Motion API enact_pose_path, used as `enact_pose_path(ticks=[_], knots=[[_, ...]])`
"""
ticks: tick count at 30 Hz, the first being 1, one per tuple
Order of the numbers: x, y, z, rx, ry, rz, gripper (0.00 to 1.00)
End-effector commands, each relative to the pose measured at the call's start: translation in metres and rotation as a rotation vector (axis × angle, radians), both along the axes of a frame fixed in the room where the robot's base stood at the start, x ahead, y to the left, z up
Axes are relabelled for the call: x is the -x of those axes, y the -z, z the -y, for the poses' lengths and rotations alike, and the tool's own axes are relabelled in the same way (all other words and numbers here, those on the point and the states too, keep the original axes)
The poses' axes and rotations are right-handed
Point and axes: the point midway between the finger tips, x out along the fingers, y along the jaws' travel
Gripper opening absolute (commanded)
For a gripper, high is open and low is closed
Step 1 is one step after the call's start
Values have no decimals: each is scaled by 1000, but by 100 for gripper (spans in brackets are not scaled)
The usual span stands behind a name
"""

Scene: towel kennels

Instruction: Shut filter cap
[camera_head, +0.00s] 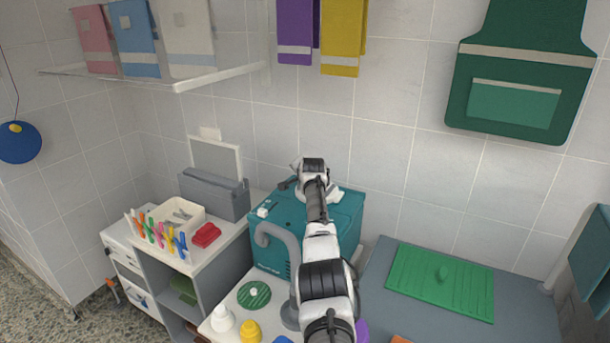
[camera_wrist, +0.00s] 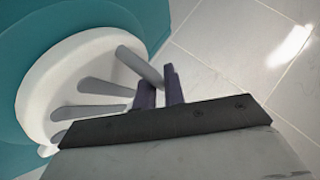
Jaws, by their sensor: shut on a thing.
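The filter cap (camera_wrist: 88,48) is a round white disc with several grey ribs, set against a teal surface at the left of the wrist view. My gripper (camera_wrist: 161,82) is at the cap's right edge, its dark fingers shut on the end of a grey rib (camera_wrist: 138,65). In the head view my arm reaches over the teal machine (camera_head: 345,215), with my gripper end (camera_head: 313,166) above its top. The cap cannot be made out clearly in the head view, and its exact turn and the finger contact are partly hidden.
A grey hose (camera_head: 285,232) curves from the machine's front. A white cart with colourful clips (camera_head: 158,232) and a red brush (camera_head: 206,235) stands left. A green mat (camera_head: 430,283) lies on the grey table at right. The tiled wall is close behind.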

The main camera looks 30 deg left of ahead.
Motion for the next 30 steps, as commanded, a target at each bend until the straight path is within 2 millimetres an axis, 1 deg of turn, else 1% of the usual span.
enact_pose_path(ticks=[1, 13, 14, 18, 19, 30], knots=[[-2, -6, -1, -7, 1, 15, 0], [-2, -6, -1, -7, 0, 15, 0], [-2, -6, -1, -7, 0, 15, 12], [-2, -5, 0, -6, 1, 15, 30], [-2, -5, 0, -5, 1, 14, 32], [-2, 1, 3, -1, 5, 4, 32]])
